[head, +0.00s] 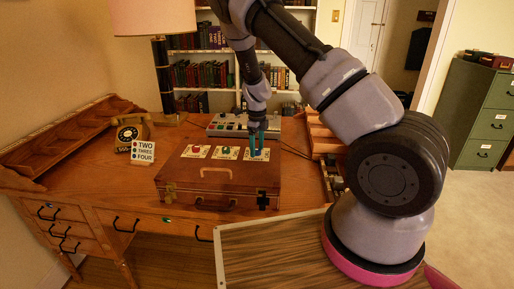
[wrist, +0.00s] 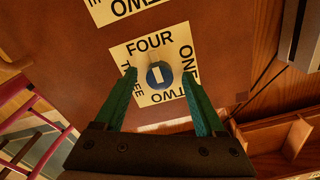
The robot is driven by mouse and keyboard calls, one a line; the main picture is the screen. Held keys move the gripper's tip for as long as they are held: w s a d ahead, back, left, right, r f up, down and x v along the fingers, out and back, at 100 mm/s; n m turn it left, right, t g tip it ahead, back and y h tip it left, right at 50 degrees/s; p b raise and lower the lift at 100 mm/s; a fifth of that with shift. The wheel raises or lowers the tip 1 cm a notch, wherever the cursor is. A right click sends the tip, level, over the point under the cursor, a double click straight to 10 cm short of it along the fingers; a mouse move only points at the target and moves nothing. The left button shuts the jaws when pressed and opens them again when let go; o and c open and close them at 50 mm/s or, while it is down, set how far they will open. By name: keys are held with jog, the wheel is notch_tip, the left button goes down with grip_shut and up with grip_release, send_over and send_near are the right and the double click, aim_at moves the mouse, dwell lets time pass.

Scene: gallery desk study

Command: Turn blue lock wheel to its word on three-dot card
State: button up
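The blue lock wheel (wrist: 152,81) has a pale bar across its middle and sits on a cream plate (wrist: 126,56) with FOUR, ONE, TWO and THREE around it. I cannot tell which word the bar marks. My gripper (wrist: 159,76) is open, its green fingers on either side of the wheel with gaps showing. In the head view my gripper (head: 257,145) is over the rightmost plate (head: 257,157) on the brown case (head: 222,178) and mostly hides the wheel. The three-dot card (head: 143,152) reads TWO, THREE, FOUR from top down; the lowest dot looks blue.
A red wheel (head: 196,149) and a green wheel (head: 227,150) sit on plates to the left. A telephone (head: 131,132) and lamp (head: 163,80) stand at the desk's left. A grey panel box (head: 228,124) is behind the case; wooden trays (head: 325,140) are to the right.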

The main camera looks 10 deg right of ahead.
notch_tip(320, 180, up, 11)
dwell(0.7)
jog(key=shift+f, duration=0.1)
notch_tip(320, 180, up, 13)
jog(key=n+t+y, duration=0.1)
jog(key=n+y, duration=0.2)
jog(key=n, duration=0.3)
send_over(257, 149)
jog(key=s+d, duration=0.2)
jog(key=s, duration=0.4)
jog(key=s+d+r+n+t, duration=0.1)
jog(key=s+r+n+t, duration=0.1)
jog(key=s+r+n, duration=0.4)
jog(key=s+d+r+n+t, duration=0.1)
jog(key=s+r+n+t, duration=0.1)
jog(key=s+r+n, duration=0.3)
jog(key=s+d+r+n+t+h, duration=0.1)
jog(key=s+r+n, duration=0.4)
jog(key=s, duration=0.8)
jog(key=shift+s+d+r+t, duration=0.3)
jog(key=shift+d+r+t, duration=0.1)
jog(key=shift+r+t, duration=0.25)
